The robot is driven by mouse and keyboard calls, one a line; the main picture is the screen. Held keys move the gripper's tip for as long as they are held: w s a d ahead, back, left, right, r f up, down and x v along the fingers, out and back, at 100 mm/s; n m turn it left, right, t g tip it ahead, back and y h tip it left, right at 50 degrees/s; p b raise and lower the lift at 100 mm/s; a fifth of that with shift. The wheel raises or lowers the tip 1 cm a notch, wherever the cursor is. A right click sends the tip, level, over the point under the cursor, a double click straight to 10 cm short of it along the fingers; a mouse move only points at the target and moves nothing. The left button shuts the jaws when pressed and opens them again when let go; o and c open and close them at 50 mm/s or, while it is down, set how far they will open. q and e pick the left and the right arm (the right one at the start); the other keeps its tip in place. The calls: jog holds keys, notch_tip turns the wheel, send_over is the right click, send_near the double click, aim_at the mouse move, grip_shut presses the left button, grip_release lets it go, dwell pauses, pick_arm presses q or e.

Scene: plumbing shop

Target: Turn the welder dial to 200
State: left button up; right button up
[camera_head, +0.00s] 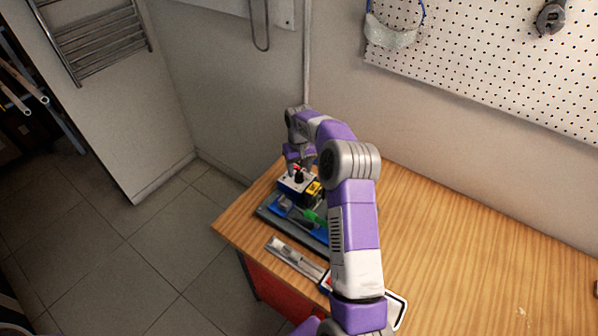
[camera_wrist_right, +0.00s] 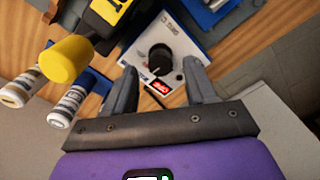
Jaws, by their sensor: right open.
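The welder (camera_head: 291,185) is a small box with a white face near the left end of the wooden workbench. Its black dial (camera_head: 298,176) stands up from the face. In the right wrist view the round dial (camera_wrist_right: 160,58) shows on the white panel, with a small red lit display (camera_wrist_right: 160,87) beside it; the digits are too small to read surely. My right gripper (camera_head: 299,165) is above the welder. In the wrist view its two fingers (camera_wrist_right: 165,80) are apart, with the dial beyond the gap between them and not touched. My left gripper is not in view.
A yellow and black tool part (camera_head: 314,189) stands right beside the welder. A blue tray (camera_head: 275,212) with a green item lies in front. A grey tool (camera_head: 290,250) lies near the bench's front edge. The bench's right side (camera_head: 470,250) is mostly clear.

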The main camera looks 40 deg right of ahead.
jog(key=shift+f, duration=0.95)
jog(key=shift+c, duration=0.5)
jog(key=c, duration=0.9)
jog(key=shift+c, duration=0.2)
